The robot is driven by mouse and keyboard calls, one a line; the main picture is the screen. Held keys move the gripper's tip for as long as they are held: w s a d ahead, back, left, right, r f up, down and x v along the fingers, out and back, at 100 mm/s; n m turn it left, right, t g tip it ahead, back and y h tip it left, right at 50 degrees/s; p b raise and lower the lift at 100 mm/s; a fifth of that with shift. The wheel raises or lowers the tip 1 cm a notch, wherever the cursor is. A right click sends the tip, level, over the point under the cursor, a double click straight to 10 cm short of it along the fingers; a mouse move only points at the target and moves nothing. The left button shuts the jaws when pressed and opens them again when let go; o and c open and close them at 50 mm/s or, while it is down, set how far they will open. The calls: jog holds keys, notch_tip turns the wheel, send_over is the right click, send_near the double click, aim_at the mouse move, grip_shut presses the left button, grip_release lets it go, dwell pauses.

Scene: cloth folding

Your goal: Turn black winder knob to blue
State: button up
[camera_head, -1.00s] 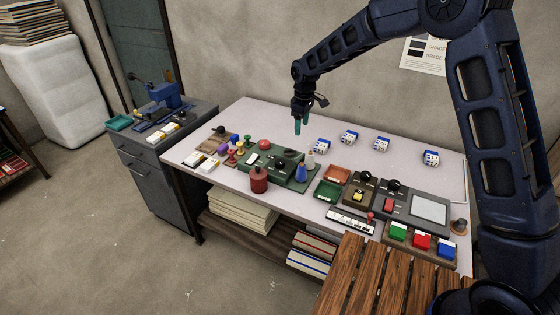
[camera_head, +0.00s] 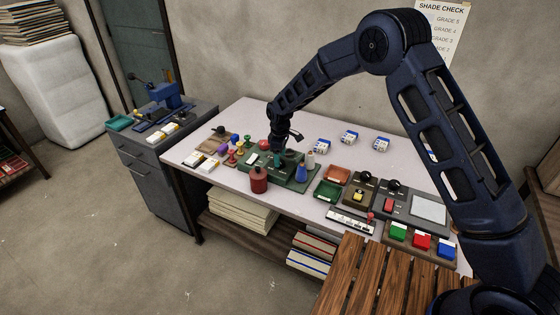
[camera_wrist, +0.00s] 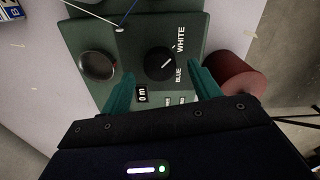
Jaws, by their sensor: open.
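The black winder knob (camera_wrist: 158,63) sits on the dark green winder panel (camera_wrist: 195,20) in the wrist view. Its short white mark slants up and right, between the printed words BLUE and WHITE; I cannot tell exactly which it points at. My gripper (camera_wrist: 162,86) is open, with its two teal fingers apart on either side below the knob, not visibly touching it. In the head view my gripper (camera_head: 277,150) hangs over the green winder (camera_head: 266,169), and the knob is hard to make out behind it.
A dark red cylinder (camera_wrist: 238,73) stands close beside the right finger; it also shows in the head view (camera_head: 259,181). A round metal-rimmed part (camera_wrist: 98,65) is left of the knob. A blue cone (camera_head: 301,174) and small stamps (camera_head: 239,148) flank the winder. Blue-white boxes (camera_head: 349,137) stand behind.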

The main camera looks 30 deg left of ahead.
jog(key=shift+f, duration=1.2)
jog(key=c, duration=1)
